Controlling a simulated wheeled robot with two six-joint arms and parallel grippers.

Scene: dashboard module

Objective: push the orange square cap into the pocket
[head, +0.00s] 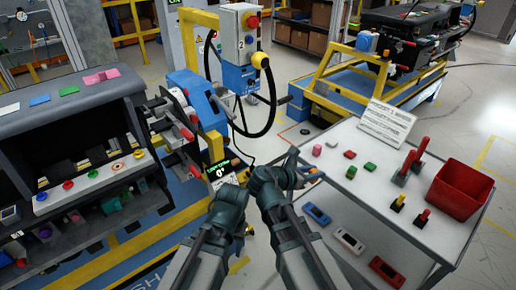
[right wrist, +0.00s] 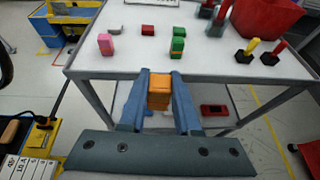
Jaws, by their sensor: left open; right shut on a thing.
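My right gripper (right wrist: 158,84) is shut on the orange square cap (right wrist: 159,97), which sits between its two blue fingers in the right wrist view. In the head view the right gripper (head: 306,168) is beside the table's left edge, with a bit of orange at its tip. My left gripper (head: 236,182) is open, left of the right one and over the floor gap; its fingers are hard to make out. The dashboard module (head: 70,115) stands at the left, with a light strip of coloured buttons (head: 95,178). I cannot tell which opening is the pocket.
The white table (head: 360,200) at the right carries small coloured caps, a sign (head: 388,122), a red bin (head: 459,190) and red-handled tools (head: 411,160). Floor shows between module and table.

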